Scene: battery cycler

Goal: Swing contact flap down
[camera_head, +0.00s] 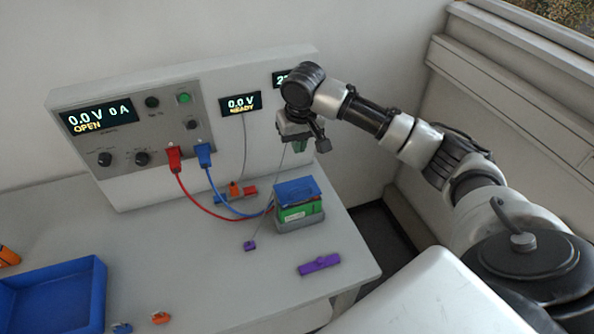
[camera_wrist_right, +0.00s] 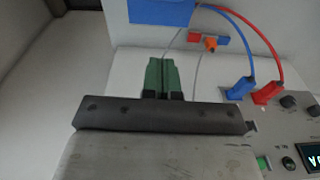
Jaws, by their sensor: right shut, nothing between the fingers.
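The blue contact flap (camera_head: 297,191) lies over the top of a green battery (camera_head: 300,212), which sits in a grey holder (camera_head: 302,224) near the table's right edge. I cannot tell whether the flap is fully flat against the battery. In the right wrist view the blue flap (camera_wrist_right: 160,11) is cut off at the top edge. My right gripper (camera_head: 299,147) is above and behind the flap, apart from it. Its green fingertips are together and empty, and they also show in the right wrist view (camera_wrist_right: 161,73). My left gripper is not in view.
The cycler panel (camera_head: 130,124) stands behind, reading 0.0 V, 0 A and OPEN. A red plug (camera_head: 173,158) and a blue plug (camera_head: 204,153) carry cables to the holder. A purple piece (camera_head: 319,264), small orange parts and a blue tray (camera_head: 95,290) are on the table.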

